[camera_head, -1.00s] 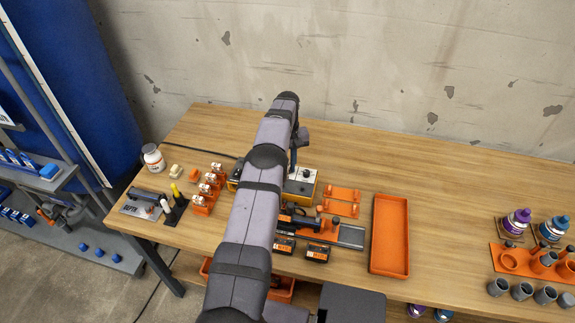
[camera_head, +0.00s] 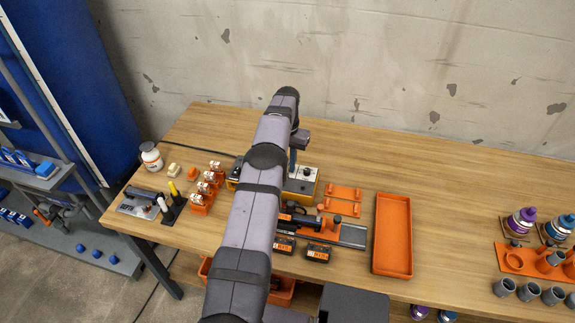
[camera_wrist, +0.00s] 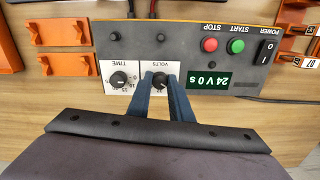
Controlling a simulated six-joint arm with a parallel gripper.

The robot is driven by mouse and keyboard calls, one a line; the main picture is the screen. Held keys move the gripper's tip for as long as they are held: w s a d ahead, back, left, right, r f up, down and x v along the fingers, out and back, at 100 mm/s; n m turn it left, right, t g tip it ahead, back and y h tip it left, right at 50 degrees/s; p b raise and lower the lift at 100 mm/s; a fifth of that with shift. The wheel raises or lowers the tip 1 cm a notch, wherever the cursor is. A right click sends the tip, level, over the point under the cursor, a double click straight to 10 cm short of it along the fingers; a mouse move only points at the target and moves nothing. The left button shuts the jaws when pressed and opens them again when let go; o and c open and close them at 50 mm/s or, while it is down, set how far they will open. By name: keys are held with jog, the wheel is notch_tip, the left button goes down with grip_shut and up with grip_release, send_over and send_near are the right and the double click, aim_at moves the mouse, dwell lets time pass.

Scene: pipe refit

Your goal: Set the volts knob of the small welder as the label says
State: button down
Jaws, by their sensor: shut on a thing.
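The small welder (camera_wrist: 185,48) shows upside down in the wrist view, a dark panel with an orange edge. Its volts knob (camera_wrist: 160,80) is a black knob on a white scale plate, between my two blue fingers. My gripper (camera_wrist: 161,79) is shut on this knob; the fingers hide part of the scale. The green display (camera_wrist: 209,80) reads 24V 0s. The time knob (camera_wrist: 119,79) stands free beside it. In the head view the welder (camera_head: 305,187) is partly hidden behind my arm, with my gripper over it. I cannot make out a label giving the volts setting.
Red and green buttons (camera_wrist: 222,45) and a black power switch (camera_wrist: 266,50) are on the welder panel. Orange holders (camera_head: 343,199) and an empty orange tray (camera_head: 393,235) lie to the right. Bare table lies behind the tray.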

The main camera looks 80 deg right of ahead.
jog(key=m, duration=0.5)
jog(key=shift+m, duration=0.3)
jog(key=m, duration=0.5)
jog(key=shift+d+m, duration=0.1)
jog(key=shift+m, duration=0.2)
jog(key=c, duration=1.6)
grip_release()
jog(key=shift+r, duration=3.7)
